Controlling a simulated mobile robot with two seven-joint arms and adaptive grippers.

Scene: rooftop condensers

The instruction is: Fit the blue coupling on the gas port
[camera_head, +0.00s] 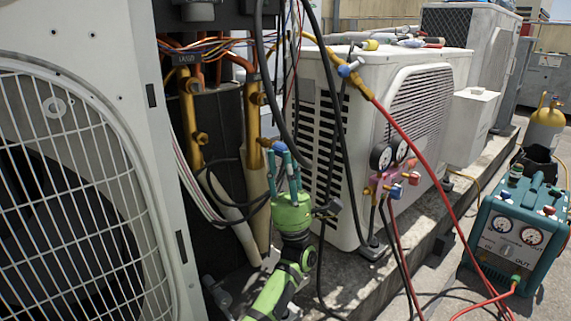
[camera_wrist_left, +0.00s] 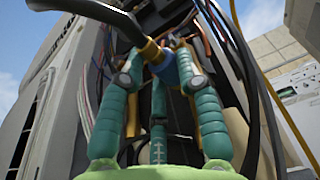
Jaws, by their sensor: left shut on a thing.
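My left gripper (camera_head: 281,158), green with teal fingers, is raised at the brass pipes beside the opened condenser. Its fingers are shut on the blue coupling (camera_head: 280,147). In the left wrist view the coupling (camera_wrist_left: 171,72) sits between the fingertips, with a brass fitting (camera_wrist_left: 151,51) and a dark hose close by it. In the head view a brass side port (camera_head: 266,142) on the right-hand pipe is just left of the coupling. I cannot tell whether they touch or which port is the gas port. My right gripper is not in view.
Black hoses hang close to my left gripper. A gauge manifold (camera_head: 390,172) with red hoses hangs at the white condenser (camera_head: 346,205). A teal recovery machine (camera_head: 517,235) stands at the right. A fan grille (camera_head: 75,180) fills the left.

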